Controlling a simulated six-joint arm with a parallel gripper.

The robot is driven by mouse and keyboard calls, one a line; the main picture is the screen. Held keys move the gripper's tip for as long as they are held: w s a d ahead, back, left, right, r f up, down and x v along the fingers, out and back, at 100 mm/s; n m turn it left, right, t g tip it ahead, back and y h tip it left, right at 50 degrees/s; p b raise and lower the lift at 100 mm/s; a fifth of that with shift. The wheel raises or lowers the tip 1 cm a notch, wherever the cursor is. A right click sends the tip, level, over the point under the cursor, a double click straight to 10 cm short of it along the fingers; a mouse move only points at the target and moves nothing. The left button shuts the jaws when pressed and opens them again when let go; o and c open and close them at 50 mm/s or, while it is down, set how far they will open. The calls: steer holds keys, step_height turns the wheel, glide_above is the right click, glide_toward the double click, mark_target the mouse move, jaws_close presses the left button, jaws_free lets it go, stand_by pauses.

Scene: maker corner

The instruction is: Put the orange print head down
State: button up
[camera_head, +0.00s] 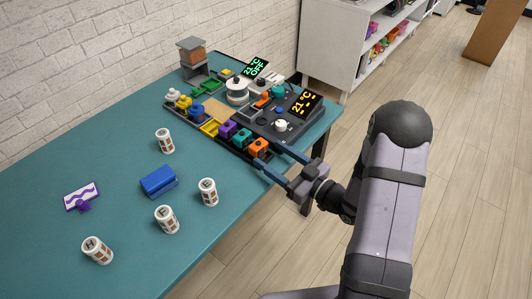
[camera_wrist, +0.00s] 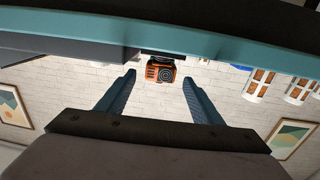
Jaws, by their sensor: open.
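The orange print head (camera_head: 258,146) stands upright at the near right end of a dark rack's row, beside a teal and a purple print head. In the wrist view, which looks upside down, the orange print head (camera_wrist: 161,72) shows its round ringed face between the fingertips. My gripper (camera_head: 271,156) is at the table's right edge, with its fingers pointing at the orange head. The fingers (camera_wrist: 159,79) are spread, with clear gaps on both sides of the head. I cannot tell how far past the tips it sits.
Blue and yellow heads are farther left.

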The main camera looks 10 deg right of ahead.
steer(key=v, duration=0.3)
steer(key=shift+s+d+r, duration=0.1)
steer(key=shift+d+r, duration=0.05)
steer(key=shift+s, duration=0.1)
steer(key=c, duration=0.6)
steer(key=shift+o, duration=0.2)
steer(key=shift+r, duration=0.15)
